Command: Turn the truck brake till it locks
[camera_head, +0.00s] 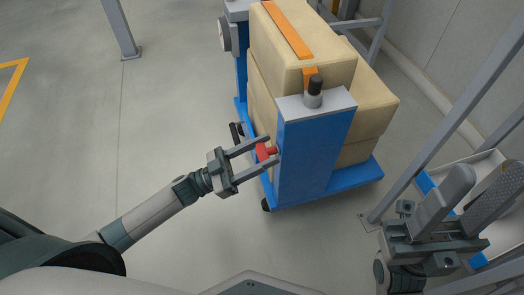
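The truck is a blue cart (365,178) with a tall blue post (303,155) at its near end. The brake shows as a small red handle (265,152) on the left side of that post. My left gripper (268,150) reaches in from the left with its fingers apart, one on each side of the red handle. The fingers look wider than the handle; whether either touches it is hard to tell. My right gripper (478,190) is at the lower right, far from the truck, with its fingers apart and nothing seen between them.
Stacked tan sacks (300,45) with an orange strip load the truck. A black knob (315,86) stands on the post's grey top. A grey metal frame (450,125) and a pale tray (475,170) are at the right. The floor left of the truck is clear.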

